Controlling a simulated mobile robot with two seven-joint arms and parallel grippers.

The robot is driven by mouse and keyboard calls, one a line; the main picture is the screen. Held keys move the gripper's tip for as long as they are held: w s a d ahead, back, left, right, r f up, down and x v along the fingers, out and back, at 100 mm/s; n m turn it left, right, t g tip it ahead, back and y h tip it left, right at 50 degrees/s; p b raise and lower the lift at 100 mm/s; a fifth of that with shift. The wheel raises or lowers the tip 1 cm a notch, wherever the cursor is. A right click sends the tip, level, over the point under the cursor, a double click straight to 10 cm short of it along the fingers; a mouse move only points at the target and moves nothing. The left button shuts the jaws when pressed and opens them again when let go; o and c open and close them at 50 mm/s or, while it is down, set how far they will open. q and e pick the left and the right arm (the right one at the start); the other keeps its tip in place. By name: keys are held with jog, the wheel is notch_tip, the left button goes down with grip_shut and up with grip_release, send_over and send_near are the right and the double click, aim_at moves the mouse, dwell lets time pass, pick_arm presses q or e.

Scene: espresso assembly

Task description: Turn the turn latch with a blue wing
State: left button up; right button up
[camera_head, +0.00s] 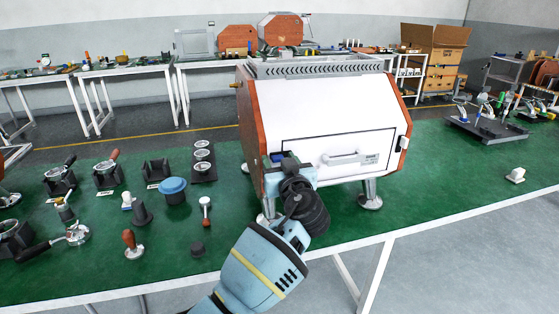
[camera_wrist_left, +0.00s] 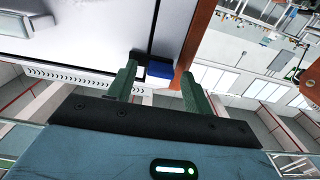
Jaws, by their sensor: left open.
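The turn latch's blue wing (camera_head: 276,157) is at the left edge of the white machine's front panel (camera_head: 335,152), partly hidden by my gripper. In the left wrist view the blue wing (camera_wrist_left: 160,70) lies between the tips of my two green fingers, beside a dark part of the latch. My left gripper (camera_head: 287,162) is open in front of it; its fingers (camera_wrist_left: 158,77) stand on either side of the wing with gaps. I cannot tell how deep the wing sits between them. My right gripper is not in view.
The panel has a light handle (camera_head: 346,157), and a dark latch (camera_head: 404,143) sits at the machine's right edge. A blue round item (camera_head: 173,188), a red-handled tool (camera_head: 206,209) and several coffee parts stand left on the green table (camera_head: 340,228).

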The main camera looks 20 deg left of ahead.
pick_arm(q)
jog(key=shift+w+a, duration=0.15)
jog(key=shift+w, duration=0.1)
jog(key=c, duration=1)
